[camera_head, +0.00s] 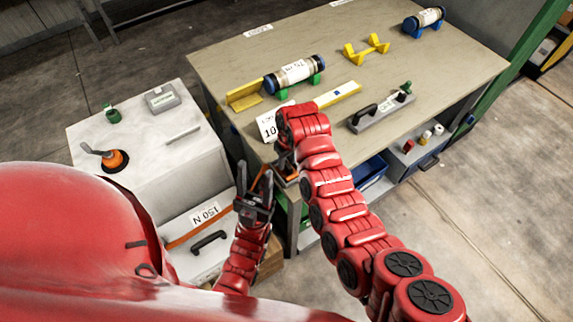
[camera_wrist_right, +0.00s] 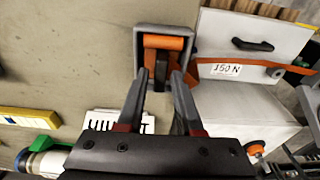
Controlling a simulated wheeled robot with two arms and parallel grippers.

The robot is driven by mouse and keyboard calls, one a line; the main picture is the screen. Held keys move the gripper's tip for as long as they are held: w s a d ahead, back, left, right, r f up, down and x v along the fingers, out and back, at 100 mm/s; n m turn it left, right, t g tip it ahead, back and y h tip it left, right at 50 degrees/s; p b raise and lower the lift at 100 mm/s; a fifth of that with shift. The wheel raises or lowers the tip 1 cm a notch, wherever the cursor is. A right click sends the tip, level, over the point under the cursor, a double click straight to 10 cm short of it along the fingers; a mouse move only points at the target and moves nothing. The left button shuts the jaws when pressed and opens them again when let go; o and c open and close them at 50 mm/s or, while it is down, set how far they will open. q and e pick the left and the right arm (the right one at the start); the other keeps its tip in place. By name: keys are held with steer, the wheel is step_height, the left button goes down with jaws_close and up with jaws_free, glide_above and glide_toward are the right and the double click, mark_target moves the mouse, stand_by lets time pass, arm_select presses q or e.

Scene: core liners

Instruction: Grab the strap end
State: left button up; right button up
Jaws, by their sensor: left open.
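An orange strap (camera_wrist_right: 232,61) runs across the front of a white case labelled 150 N; it also shows in the head view (camera_head: 187,235), leading toward my left gripper. Its end is hard to make out. My left gripper (camera_head: 256,172) is open, fingers pointing up, beside the strap; I cannot tell whether it touches it. A grey bracket with an orange bar (camera_wrist_right: 165,42) is at the table edge. My right gripper (camera_wrist_right: 160,72) is open, its fingertips around a dark piece of the bracket, contact unclear. In the head view the right arm partly hides this spot.
The table (camera_head: 420,75) carries a labelled cylinder (camera_head: 296,73) on green supports, a yellow stand (camera_head: 367,48) and a grey tool (camera_head: 381,111). A white cabinet (camera_head: 150,145) stands at left, with an orange-based handle (camera_head: 113,160) on top. A blue bin (camera_head: 369,170) is below the table.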

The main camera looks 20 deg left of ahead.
steer(key=shift+a+f, duration=0.15)
steer(key=shift+f, duration=0.8)
jaws_close()
steer(key=shift+w, duration=0.1)
